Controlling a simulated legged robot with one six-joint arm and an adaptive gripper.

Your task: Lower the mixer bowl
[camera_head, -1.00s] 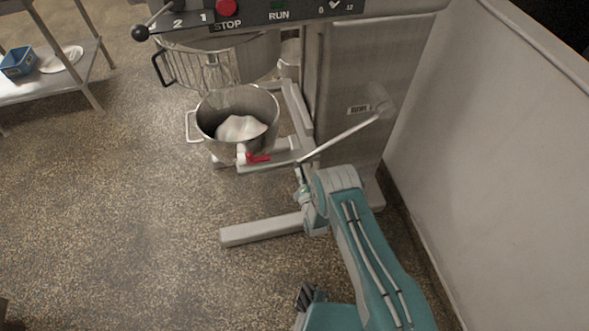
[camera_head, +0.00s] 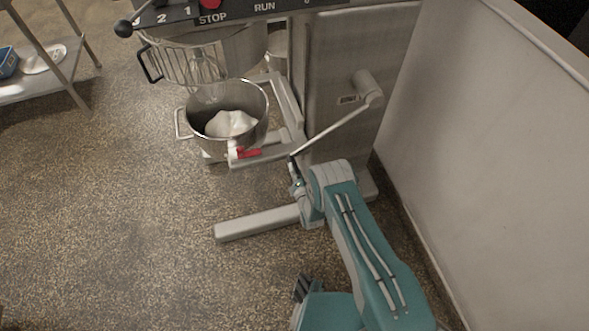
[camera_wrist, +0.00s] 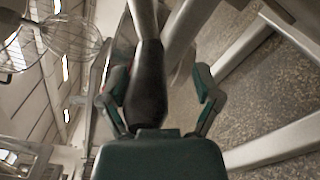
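The steel mixer bowl (camera_head: 262,112) holds a white heap and sits in the mixer's bowl support, below the wire guard (camera_head: 190,62). A long lever (camera_head: 335,127) slants down-left from a round hub (camera_head: 367,88) on the mixer's side. Its black handle (camera_wrist: 147,85) lies lengthwise between the fingers of my gripper (camera_wrist: 160,88) in the wrist view. The fingers are open, with a gap visible on the right of the handle. In the head view my gripper (camera_head: 295,172) is at the lever's lower end, its fingertips mostly hidden by my arm.
A red-handled clamp (camera_head: 248,153) is at the bowl's front. The mixer's foot (camera_head: 257,223) extends left along the floor. A pale wall (camera_head: 490,150) stands close on the right. A shelf (camera_head: 45,75) is at the far left. The floor on the left is clear.

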